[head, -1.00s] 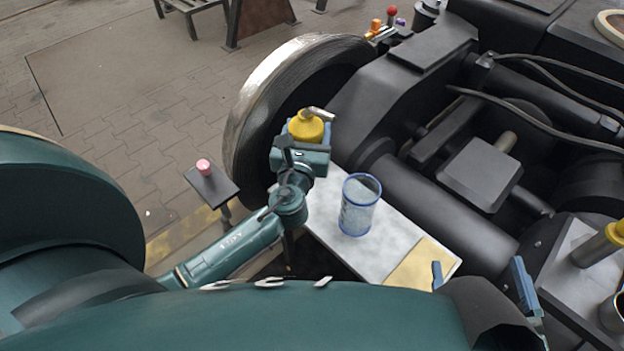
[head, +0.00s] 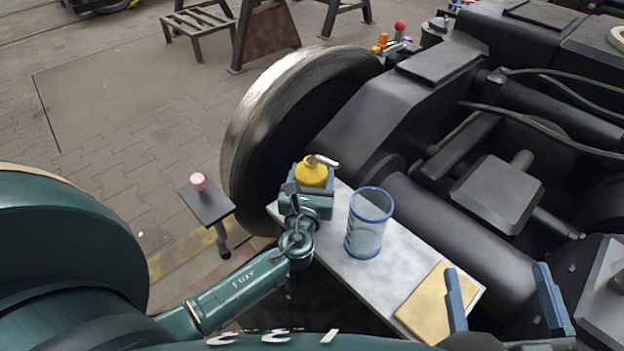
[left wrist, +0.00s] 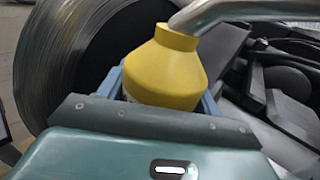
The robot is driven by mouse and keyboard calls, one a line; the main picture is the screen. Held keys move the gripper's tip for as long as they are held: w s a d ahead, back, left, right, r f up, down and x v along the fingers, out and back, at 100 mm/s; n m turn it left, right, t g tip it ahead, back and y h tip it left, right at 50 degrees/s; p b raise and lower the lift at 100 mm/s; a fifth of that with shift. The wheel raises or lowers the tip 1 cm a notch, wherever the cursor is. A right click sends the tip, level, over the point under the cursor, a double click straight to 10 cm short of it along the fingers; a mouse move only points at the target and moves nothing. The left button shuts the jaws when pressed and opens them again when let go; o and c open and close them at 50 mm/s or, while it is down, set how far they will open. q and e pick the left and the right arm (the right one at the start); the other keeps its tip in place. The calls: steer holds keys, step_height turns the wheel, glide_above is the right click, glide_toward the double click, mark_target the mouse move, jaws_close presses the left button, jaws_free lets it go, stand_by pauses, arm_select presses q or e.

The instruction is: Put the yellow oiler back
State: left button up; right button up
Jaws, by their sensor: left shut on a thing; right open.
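The yellow oiler (head: 312,172) has a round body and a grey spout pointing right. My left gripper (head: 309,190) is shut on it, with blue fingers on either side of its body. The oiler is upright at the far left end of a grey plate (head: 345,262); I cannot tell whether it touches the plate. In the left wrist view the oiler (left wrist: 165,72) fills the middle, its lower part hidden by the gripper. My right gripper (head: 505,300) is open and empty at the lower right, its blue fingers wide apart.
A clear blue-rimmed cup (head: 370,222) stands on the plate beside the oiler. A tan square (head: 425,303) lies at the plate's near end. A big steel wheel (head: 250,125) is behind my left gripper. A small stand (head: 206,205) with a pink knob is left.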

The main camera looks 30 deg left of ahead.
arm_select(q)
steer(key=o, duration=1.3)
